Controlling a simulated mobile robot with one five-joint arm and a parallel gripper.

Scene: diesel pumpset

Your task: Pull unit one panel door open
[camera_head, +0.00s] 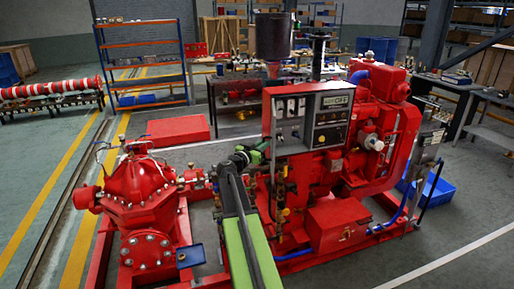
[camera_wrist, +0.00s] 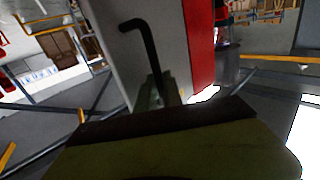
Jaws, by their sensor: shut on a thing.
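The unit one control panel (camera_head: 310,92) is a red-edged box on the red pumpset, with a grey face carrying gauges and a dark instrument section on the right. In the wrist view a pale grey panel face (camera_wrist: 118,50) fills the upper middle, with a red side (camera_wrist: 198,45) to its right. A black bent handle (camera_wrist: 152,48) stands out from the grey face. My gripper (camera_wrist: 158,96) is shut on the lower part of this handle. In the head view my gripper (camera_head: 256,153) is at the panel's lower left. I cannot tell how far the door is open.
A red pump (camera_head: 140,205) stands left of my arm. A red box (camera_head: 338,222) sits low in front of the engine. A blue crate (camera_head: 432,188) lies at the right. Open floor shows at the lower right.

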